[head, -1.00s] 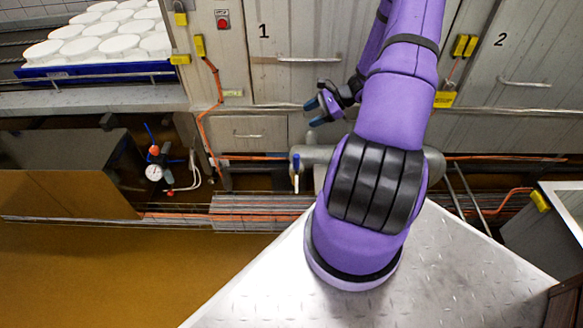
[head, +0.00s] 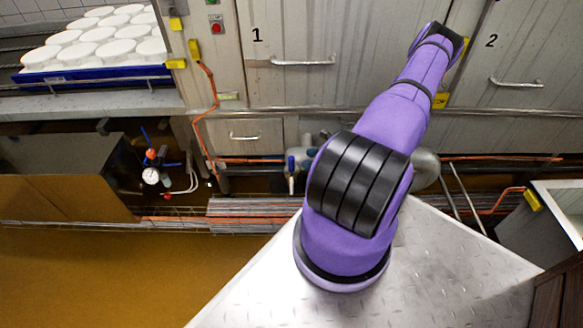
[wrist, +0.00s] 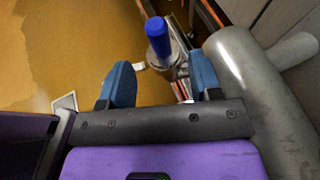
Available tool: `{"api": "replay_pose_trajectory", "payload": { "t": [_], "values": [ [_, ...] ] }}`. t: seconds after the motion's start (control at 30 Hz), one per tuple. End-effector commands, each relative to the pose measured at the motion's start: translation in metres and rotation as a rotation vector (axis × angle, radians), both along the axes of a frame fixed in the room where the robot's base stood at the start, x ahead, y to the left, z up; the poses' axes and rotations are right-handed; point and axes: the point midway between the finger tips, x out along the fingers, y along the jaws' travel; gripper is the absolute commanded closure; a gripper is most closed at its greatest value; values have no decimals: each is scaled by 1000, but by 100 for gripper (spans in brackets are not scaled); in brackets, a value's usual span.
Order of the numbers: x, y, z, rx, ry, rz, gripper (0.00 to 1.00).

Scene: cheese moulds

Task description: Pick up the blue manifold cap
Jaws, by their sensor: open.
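The blue manifold cap (wrist: 158,38) is a blue cylinder on a metallic fitting in the wrist view, beyond my fingertips. My gripper (wrist: 164,82) is open, with its two blue fingers apart and nothing visible between them. The cap lies ahead of the gap, slightly left of its middle, and appears untouched. In the head view a small blue part (head: 291,163) shows at the left end of the grey pipe, and it looks like the same cap.
A thick grey pipe (wrist: 245,85) runs close along the right of my gripper in the wrist view. Orange piping (head: 460,158) and wall panels stand behind. A gauge with hoses (head: 151,175) is to the left. The brown floor (head: 110,265) is open at lower left.

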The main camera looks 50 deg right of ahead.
Motion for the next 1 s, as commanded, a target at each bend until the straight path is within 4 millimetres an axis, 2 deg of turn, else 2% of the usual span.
{"api": "replay_pose_trajectory", "payload": {
  "t": [0.1,0.37,0.63,0.93,1.0],
  "values": [
    [16,8,-7,0,-1,2,42],
    [30,14,-14,-2,-1,2,42],
    [60,27,-30,-1,-1,2,42],
    [66,29,-32,-2,0,1,42],
    [66,29,-32,-2,0,1,58]
  ]
}}
